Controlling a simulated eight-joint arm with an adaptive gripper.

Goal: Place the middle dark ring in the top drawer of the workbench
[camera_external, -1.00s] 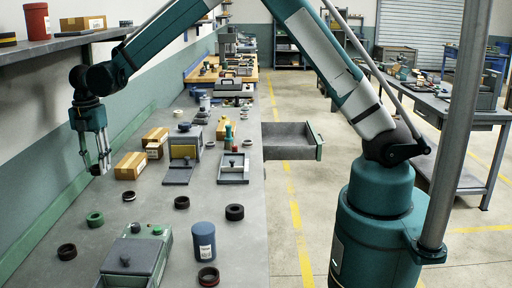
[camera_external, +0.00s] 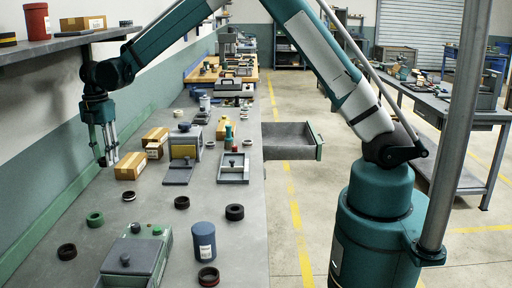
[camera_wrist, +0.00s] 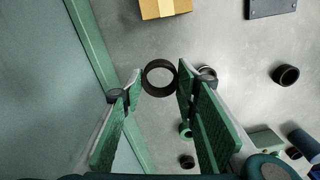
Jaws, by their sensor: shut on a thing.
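My gripper (camera_external: 106,160) is shut on a dark ring (camera_wrist: 159,93), which sits between the fingertips in the wrist view. In the outside view, it hangs above the far left side of the grey workbench (camera_external: 160,225), left of a cardboard box, and the ring is small and dark at the tips. The top drawer (camera_external: 290,146) stands pulled open from the right side of the bench, and its visible floor looks empty. It is well to the right of my gripper. The drawer is not in the wrist view.
Other dark rings lie on the bench, at the middle (camera_external: 182,202), right (camera_external: 235,212) and front left (camera_external: 67,251). A green ring (camera_external: 95,219), blue canister (camera_external: 204,241), cardboard box (camera_external: 130,166) and grey-green machine (camera_external: 135,256) also stand there. A shelf (camera_external: 60,44) runs above.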

